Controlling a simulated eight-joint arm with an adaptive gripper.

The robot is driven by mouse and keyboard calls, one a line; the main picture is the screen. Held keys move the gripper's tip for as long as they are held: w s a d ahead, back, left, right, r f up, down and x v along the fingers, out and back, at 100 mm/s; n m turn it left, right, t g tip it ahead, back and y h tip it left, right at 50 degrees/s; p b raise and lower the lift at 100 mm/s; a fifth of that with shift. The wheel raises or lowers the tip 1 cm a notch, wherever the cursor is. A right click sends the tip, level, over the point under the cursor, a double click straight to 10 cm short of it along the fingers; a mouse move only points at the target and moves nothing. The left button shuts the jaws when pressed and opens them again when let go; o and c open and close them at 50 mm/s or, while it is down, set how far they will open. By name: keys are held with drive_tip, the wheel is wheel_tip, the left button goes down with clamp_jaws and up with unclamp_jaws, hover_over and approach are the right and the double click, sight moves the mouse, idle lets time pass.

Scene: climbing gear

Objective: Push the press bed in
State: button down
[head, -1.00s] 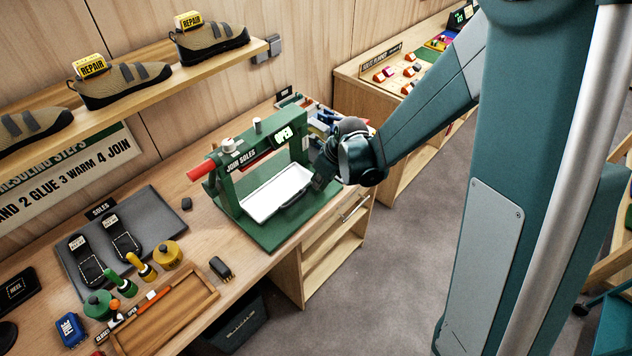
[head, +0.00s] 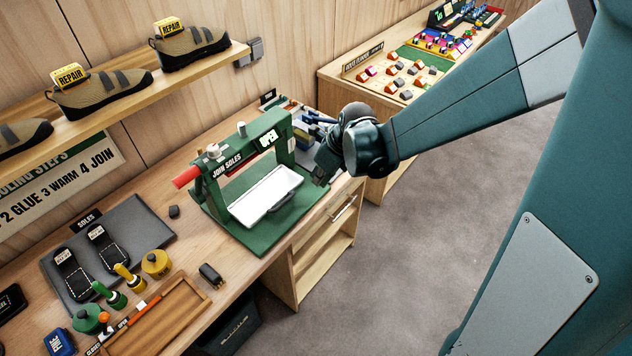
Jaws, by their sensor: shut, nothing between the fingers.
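The green sole press (head: 255,150), marked "JOIN SOLES" with an "OPEN" sign, stands on the wooden bench. Its press bed (head: 264,196) is a long white tray with a dark handle (head: 284,203) along its front side. The bed lies on the green base, partly in front of the upright frame. My gripper (head: 319,178) is shut and empty, just right of the bed's far right end, over the base's right edge. A small gap shows between the fingers and the bed. Part of the fingers is dark and hard to make out.
A red lever (head: 187,177) sticks out left of the press. A grey mat (head: 148,218) with black soles, glue pots and a wooden tray (head: 165,315) fill the bench's left. A shelf (head: 130,104) with shoes hangs above. Open floor (head: 400,270) lies in front.

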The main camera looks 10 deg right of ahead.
drive_tip(key=shift+v, duration=1.3)
drive_tip(key=c, duration=2.6)
unclamp_jaws()
drive_tip(key=shift+o, duration=0.2)
drive_tip(key=shift+a, duration=0.2)
drive_tip(key=s+a+r+n+g+h+p, duration=0.1)
drive_tip(key=s+a+n+p, duration=0.2)
drive_tip(key=n, duration=1.5)
drive_tip(key=a+p, duration=0.3)
drive_tip(key=a, duration=0.3)
drive_tip(key=shift+a+r+g+h, duration=0.25)
drive_tip(key=shift+a+g+h, duration=0.05)
drive_tip(key=shift+s+f, duration=0.1)
drive_tip(key=shift+f, duration=0.15)
